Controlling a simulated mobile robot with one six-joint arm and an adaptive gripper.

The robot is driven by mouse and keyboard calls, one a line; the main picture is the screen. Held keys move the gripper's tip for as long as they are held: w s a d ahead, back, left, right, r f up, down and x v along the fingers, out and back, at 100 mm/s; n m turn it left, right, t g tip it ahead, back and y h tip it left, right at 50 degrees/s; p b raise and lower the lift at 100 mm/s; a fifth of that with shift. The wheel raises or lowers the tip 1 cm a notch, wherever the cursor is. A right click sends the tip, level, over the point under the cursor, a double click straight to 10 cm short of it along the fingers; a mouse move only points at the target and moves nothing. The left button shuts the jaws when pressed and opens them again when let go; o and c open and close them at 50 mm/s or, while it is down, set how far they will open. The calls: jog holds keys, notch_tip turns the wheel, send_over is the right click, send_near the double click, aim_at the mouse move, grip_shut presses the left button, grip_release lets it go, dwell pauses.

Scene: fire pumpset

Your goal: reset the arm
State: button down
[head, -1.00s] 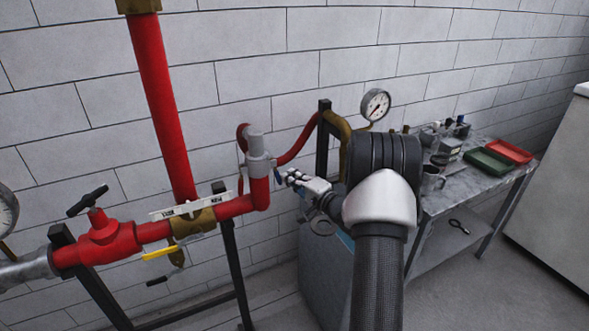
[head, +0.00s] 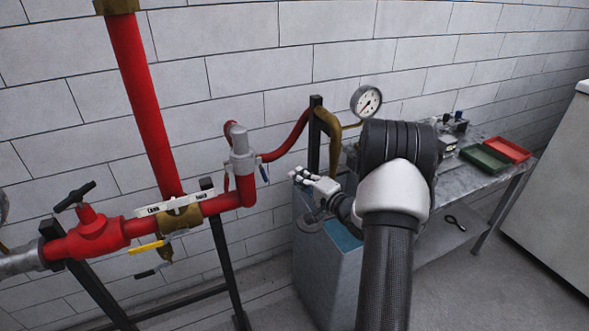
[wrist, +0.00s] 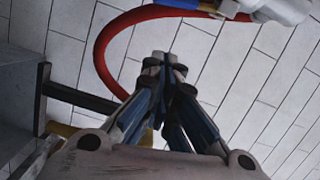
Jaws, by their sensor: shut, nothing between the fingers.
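My gripper (head: 302,176) is shut and empty in the head view, to the right of the grey fitting at the end of the red pipe and apart from it. The wrist view shows my gripper's fingers (wrist: 160,65) drawn together with nothing between them. In the head view my arm reaches up from the lower right and bends towards the left, hiding part of the table behind it.
Red pipework (head: 150,110) with a red valve (head: 92,236) and a grey fitting (head: 242,150) stands at left. A red hose (head: 290,147) leads to a gauge (head: 366,102). A blue-grey cabinet (head: 325,265) is below my gripper. Trays, including a green one (head: 484,158), lie on the right table.

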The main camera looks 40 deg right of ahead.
jog(key=shift+s+a+r+p, duration=0.1)
jog(key=shift+s+p, duration=0.25)
jog(key=shift+s, duration=2.3)
jog(key=shift+w+r, duration=0.1)
jog(key=w+a+r+n+g+h, duration=0.3)
jog(key=w+a+r+n, duration=0.1)
jog(key=r, duration=0.3)
jog(key=s+a+r+n+g+h, duration=0.2)
jog(key=s+a+r+n+g, duration=0.15)
jog(key=a+r, duration=0.35)
jog(key=s+a+f+n+g+y, duration=0.1)
jog(key=s+a+n+g+y, duration=0.1)
jog(key=s+a, duration=0.9)
jog(key=s+a+f+n+g+y, duration=0.1)
jog(key=s+a+n+g+y, duration=0.1)
jog(key=s+a+n+g, duration=0.2)
jog(key=s+a+n, duration=0.1)
jog(key=s+a, duration=0.3)
jog(key=s, duration=0.2)
jog(key=s+a+n, duration=0.2)
jog(key=s+a, duration=0.1)
jog(key=s, duration=0.3)
jog(key=shift+s+a+f+y, duration=0.2)
jog(key=shift+s+a+y, duration=0.1)
jog(key=shift+a, duration=0.1)
jog(key=c, duration=2.4)
grip_release()
jog(key=shift+g, duration=0.25)
